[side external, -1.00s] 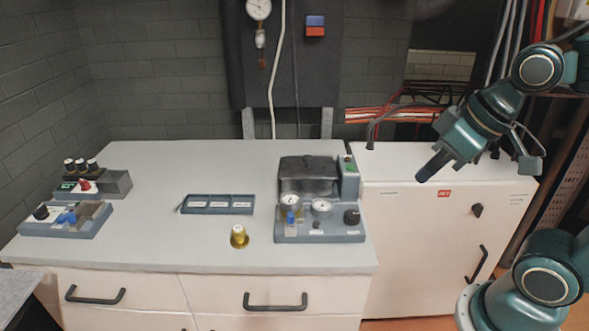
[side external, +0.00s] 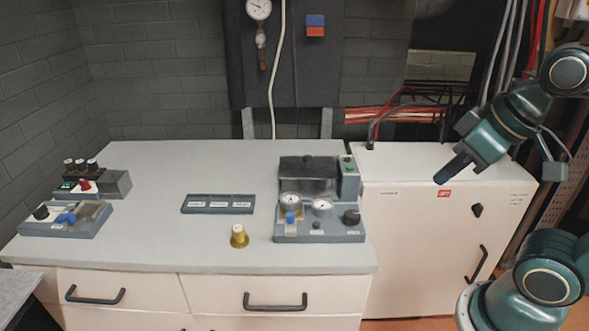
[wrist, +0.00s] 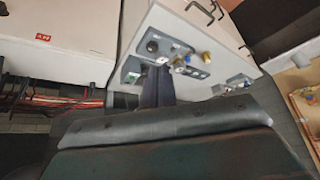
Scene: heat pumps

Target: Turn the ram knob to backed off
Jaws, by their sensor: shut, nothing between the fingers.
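No label reading "ram" is legible, so I cannot tell which knob is the ram knob. A black round knob (side external: 351,217) sits at the right end of the gauge unit (side external: 320,238); a dark knob (wrist: 152,46) shows in the wrist view. The left panel (side external: 85,229) has another black knob (side external: 41,212) and a blue handle (side external: 67,218). Behind it, a red knob (side external: 84,186) sits on a second panel. My gripper (side external: 440,180) is shut and empty, above the white cabinet, apart from every knob. Its dark fingers (wrist: 157,88) also show in the wrist view.
A brass-coloured cap (side external: 239,237) stands on the grey worktop (side external: 150,255). A labelled tray (side external: 218,204) lies behind it. A dark block (side external: 309,176) stands behind the gauges. The white cabinet (side external: 420,240) is at the right. The worktop between left panels and tray is clear.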

